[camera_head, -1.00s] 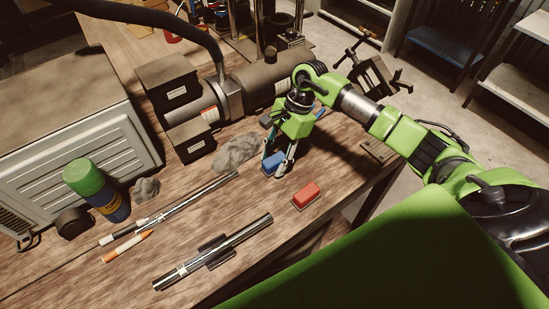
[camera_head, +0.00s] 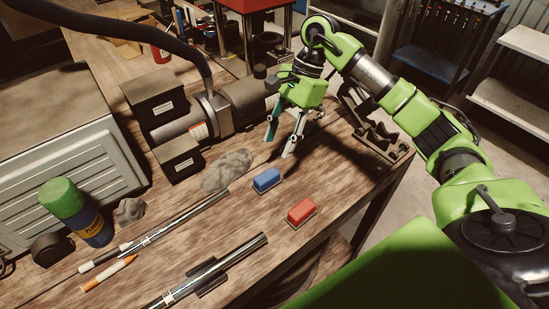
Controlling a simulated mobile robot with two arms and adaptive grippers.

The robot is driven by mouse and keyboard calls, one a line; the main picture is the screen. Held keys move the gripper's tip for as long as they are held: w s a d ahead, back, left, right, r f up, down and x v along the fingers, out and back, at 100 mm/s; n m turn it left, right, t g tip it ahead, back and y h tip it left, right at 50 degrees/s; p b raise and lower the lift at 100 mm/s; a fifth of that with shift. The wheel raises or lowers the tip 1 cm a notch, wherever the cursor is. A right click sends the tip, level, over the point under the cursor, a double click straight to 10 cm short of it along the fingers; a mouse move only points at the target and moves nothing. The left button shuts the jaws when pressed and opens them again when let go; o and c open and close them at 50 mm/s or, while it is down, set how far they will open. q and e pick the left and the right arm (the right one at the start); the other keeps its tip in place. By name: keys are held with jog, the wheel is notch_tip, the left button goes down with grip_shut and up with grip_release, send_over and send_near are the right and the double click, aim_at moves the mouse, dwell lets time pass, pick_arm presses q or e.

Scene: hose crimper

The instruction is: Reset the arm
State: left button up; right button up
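My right arm (camera_head: 400,95) comes in from the right in the head view, bent, with its wrist above the bench. My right gripper (camera_head: 279,147) points down over the wooden bench, behind the blue block. Its two fingers look apart, with nothing seen between them. The blue block (camera_head: 266,180) lies on the bench, clear of the fingers. The red block (camera_head: 301,212) lies nearer the front edge. My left gripper is not seen.
A grey motor-like machine (camera_head: 225,112) stands behind, left of the gripper. A vise (camera_head: 378,138) sits at the bench's right edge. The bench between the blocks and rods is bare.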

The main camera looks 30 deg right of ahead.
jog(key=shift+d+r, duration=0.2)
jog(key=shift+r, duration=0.2)
jog(key=shift+r, duration=0.1)
